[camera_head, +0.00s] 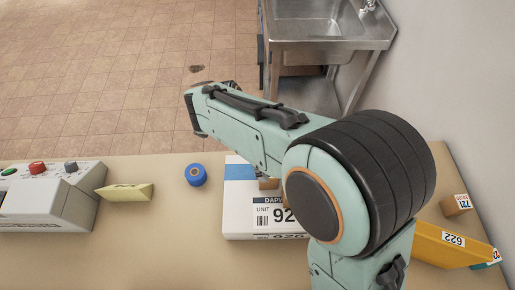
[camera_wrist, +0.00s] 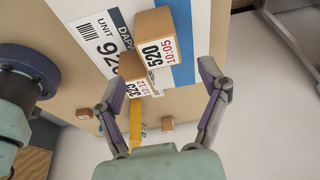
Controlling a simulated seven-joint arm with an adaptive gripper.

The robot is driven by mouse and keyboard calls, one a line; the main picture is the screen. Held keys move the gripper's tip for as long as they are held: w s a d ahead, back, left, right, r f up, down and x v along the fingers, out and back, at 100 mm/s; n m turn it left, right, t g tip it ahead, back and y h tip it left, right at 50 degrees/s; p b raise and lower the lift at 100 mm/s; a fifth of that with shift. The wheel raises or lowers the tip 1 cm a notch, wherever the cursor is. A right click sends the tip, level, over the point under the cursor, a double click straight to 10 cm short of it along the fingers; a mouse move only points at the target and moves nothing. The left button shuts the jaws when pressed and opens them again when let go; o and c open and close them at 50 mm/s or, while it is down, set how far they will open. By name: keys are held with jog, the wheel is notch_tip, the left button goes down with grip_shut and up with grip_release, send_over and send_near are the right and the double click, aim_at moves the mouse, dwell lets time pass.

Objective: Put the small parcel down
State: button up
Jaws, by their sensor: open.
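In the wrist view a small brown parcel labelled 520 10:05 (camera_wrist: 163,48) is at the white unit-926 box (camera_wrist: 105,25), over its white and blue face. Neither finger visibly touches a parcel. In the head view the white box (camera_head: 235,215) lies on the table, and a brown parcel edge (camera_head: 269,184) shows there. My arm hides the gripper in that view.
A blue roll (camera_head: 196,175), a yellow wedge (camera_head: 125,192) and a grey button console (camera_head: 45,200) are on the left of the table. A yellow piece marked 622 (camera_head: 445,242) and a small brown box (camera_head: 456,205) are at right. A metal sink (camera_head: 325,30) stands behind.

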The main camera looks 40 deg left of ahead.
notch_tip(320, 180, up, 4)
jog(key=w+d+r+n+g, duration=0.1)
jog(key=d+r+n, duration=0.2)
jog(key=d, duration=0.7)
jog(key=w+d+r+n+g, duration=0.1)
jog(key=w+d+r+n, duration=0.1)
jog(key=d, duration=0.9)
jog(key=s+d+f+n+y, duration=0.1)
jog(key=s+d+n+y, duration=0.2)
jog(key=s+d+n, duration=0.2)
jog(key=s+d, duration=0.3)
jog(key=s, duration=0.2)
jog(key=shift+s+f+g, duration=0.2)
jog(key=shift+s+g, duration=0.1)
dwell(2.6)
